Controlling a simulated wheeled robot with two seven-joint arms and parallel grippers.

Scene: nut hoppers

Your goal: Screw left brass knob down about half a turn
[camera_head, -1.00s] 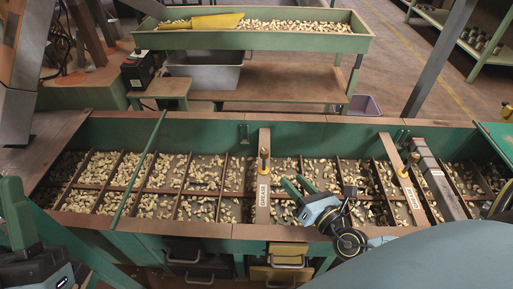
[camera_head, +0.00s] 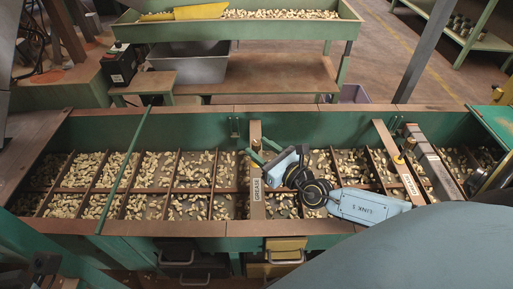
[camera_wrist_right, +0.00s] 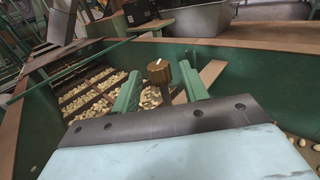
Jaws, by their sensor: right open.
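The left brass knob (camera_head: 256,145) stands upright on the wooden crossbar marked GREASE (camera_head: 257,208) over the middle of the hopper. In the right wrist view the knob (camera_wrist_right: 158,70) has a ribbed side and a pale mark on top. My right gripper (camera_head: 262,151) is open, its green fingers close to the knob. In the wrist view the fingers of the right gripper (camera_wrist_right: 158,84) stand left and right of the knob, with gaps on both sides. My left gripper is not clearly in view.
The long green hopper (camera_head: 180,126) holds nuts in divided compartments. A second brass knob (camera_head: 409,144) stands on another crossbar to the right. A thin green bar (camera_head: 130,170) crosses the hopper at left. A nut trough (camera_head: 290,31) stands behind.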

